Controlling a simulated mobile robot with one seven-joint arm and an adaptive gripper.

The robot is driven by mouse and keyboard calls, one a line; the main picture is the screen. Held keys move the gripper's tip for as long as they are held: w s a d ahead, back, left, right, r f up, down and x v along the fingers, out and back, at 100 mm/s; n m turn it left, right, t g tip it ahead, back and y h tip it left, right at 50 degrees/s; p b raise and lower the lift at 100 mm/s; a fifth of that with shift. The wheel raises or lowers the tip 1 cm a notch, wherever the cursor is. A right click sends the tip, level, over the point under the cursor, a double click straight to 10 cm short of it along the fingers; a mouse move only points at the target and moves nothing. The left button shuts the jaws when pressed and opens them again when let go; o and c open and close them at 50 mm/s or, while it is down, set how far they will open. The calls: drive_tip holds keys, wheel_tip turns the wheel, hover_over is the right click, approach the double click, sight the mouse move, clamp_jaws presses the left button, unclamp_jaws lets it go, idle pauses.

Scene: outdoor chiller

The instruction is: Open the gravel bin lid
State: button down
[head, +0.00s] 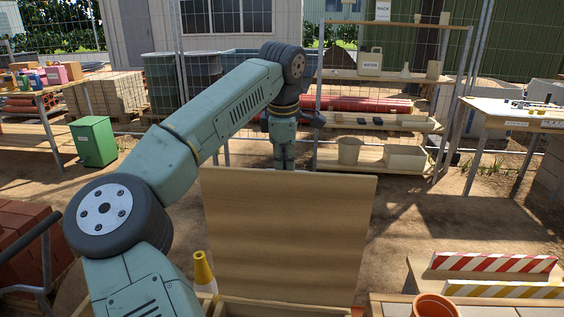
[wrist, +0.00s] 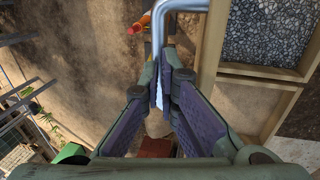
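The gravel bin lid (head: 285,235) is a broad pale wooden panel standing raised, close to upright, in the middle of the head view. In the wrist view the lid shows nearly edge-on as a wooden strip (wrist: 210,55), with a bent metal handle (wrist: 158,35) on its left side. My gripper (wrist: 164,80) has its fingertips closed around the handle's bar. In the head view the fingertips are hidden behind the lid. Grey gravel (wrist: 265,35) shows in a wood-framed compartment right of the lid in the wrist view.
A terracotta pot (head: 435,305) and striped barrier boards (head: 495,263) are at lower right. Behind my arm are shelves (head: 390,77) and a wire fence. A green bin (head: 93,141) stands at left.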

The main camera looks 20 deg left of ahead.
drive_tip(key=w+a+f+p, duration=0.1)
drive_tip(key=w+f, duration=0.2)
drive_tip(key=w, duration=0.2)
drive_tip(key=shift+w+f, duration=0.3)
drive_tip(key=shift+w, duration=0.1)
drive_tip(key=shift+a, duration=0.1)
drive_tip(key=c, duration=2)
unclamp_jaws()
drive_tip(key=shift+o, duration=1.4)
drive_tip(key=shift+r, duration=0.3)
drive_tip(key=shift+o, duration=0.6)
drive_tip(key=a+v, duration=0.1)
drive_tip(key=v, duration=1.2)
drive_tip(key=shift+w+d+r, duration=0.2)
drive_tip(key=shift+w+r, duration=0.1)
drive_tip(key=shift+r, duration=0.1)
